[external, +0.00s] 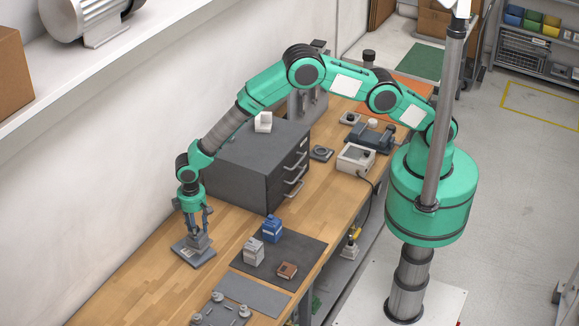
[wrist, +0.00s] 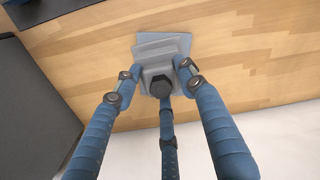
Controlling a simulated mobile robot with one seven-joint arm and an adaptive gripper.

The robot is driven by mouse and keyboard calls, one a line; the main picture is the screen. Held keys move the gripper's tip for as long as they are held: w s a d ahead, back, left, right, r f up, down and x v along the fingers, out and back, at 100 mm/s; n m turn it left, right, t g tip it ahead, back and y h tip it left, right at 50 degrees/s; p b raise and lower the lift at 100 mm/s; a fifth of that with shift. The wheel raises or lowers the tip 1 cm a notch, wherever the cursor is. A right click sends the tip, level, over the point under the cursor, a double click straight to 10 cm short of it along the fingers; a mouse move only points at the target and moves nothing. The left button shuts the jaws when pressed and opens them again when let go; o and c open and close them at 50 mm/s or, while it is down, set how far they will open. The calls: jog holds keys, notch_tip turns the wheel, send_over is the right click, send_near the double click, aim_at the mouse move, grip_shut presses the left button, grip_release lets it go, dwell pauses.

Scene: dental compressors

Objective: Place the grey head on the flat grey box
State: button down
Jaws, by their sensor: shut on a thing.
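The grey head (external: 199,241) is a small grey block held low between the fingers of my gripper (external: 198,232). In the wrist view the grey head (wrist: 153,72) shows with a dark round knob on it, and the blue fingers close around it. The flat grey box (external: 204,260) lies on the wooden bench directly under the head; its pale flat top also shows in the wrist view (wrist: 178,42). The head is over the box, touching or very close to it; I cannot tell which. My gripper points straight down, and the contact of its fingertips is partly hidden.
A dark drawer unit (external: 243,172) stands close behind my gripper. A dark mat (external: 305,246) to the right holds a blue box (external: 272,229), a pale box (external: 253,251) and a brown box (external: 287,270). The wall runs along the left. Bare bench (external: 140,280) lies in front.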

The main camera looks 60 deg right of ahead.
jog(key=shift+f+p, duration=0.4)
jog(key=shift+f, duration=1.55)
jog(key=shift+f, duration=0.1)
jog(key=c, duration=1)
grip_release()
jog(key=shift+f, duration=0.1)
jog(key=shift+c, duration=0.2)
jog(key=shift+r+b, duration=1.05)
jog(key=shift+r, duration=5.1)
jog(key=shift+r, duration=0.1)
